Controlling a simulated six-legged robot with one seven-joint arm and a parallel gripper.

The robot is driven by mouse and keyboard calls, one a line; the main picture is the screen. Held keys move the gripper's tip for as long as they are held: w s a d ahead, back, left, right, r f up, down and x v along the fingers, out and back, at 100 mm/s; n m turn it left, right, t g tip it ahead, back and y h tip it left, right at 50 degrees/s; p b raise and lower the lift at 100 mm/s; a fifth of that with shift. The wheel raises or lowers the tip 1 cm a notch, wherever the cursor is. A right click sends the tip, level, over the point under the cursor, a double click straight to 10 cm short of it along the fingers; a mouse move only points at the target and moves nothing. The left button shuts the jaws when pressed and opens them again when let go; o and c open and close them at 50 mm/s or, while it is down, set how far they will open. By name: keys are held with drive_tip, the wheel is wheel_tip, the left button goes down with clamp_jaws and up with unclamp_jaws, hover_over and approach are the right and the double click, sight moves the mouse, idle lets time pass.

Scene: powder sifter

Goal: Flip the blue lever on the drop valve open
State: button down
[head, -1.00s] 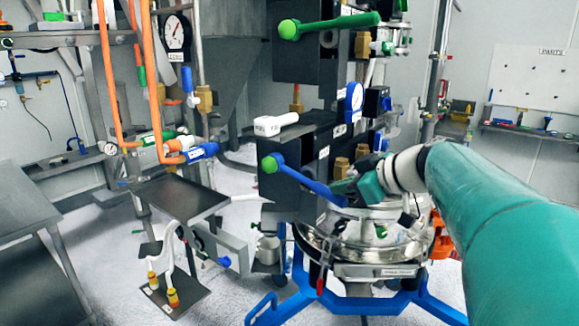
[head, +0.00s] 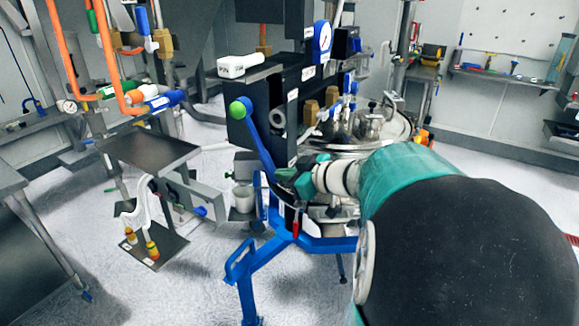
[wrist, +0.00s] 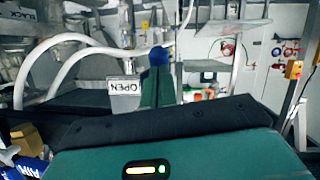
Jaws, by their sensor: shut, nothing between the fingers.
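The blue lever (head: 258,145) has a round green pivot cap (head: 239,108) at its upper end, on the front of the black valve housing (head: 292,115). It slopes steeply down and to the right. My gripper (head: 281,180) is at its lower end, against or very close to it; contact is hard to tell. In the wrist view, the dark green fingers (wrist: 155,90) are together with nothing seen between them. A blue rounded piece (wrist: 158,56) shows at their tips, perhaps the lever's end. An OPEN sign (wrist: 124,88) shows just left of the fingers.
A blue frame (head: 247,270) stands below, and a steel vessel (head: 370,125) is behind my wrist. A grey shelf (head: 150,150) stands at the left.

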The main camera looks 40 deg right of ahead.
drive_tip(key=shift+w+a+f, duration=0.25)
drive_tip(key=shift+w+f, duration=0.1)
drive_tip(key=shift+f, duration=0.05)
drive_tip(key=shift+w+a+f, duration=0.1)
drive_tip(key=shift+w+a, duration=0.1)
drive_tip(key=shift+s+d, duration=0.1)
drive_tip(key=shift+d, duration=0.05)
idle(0.3)
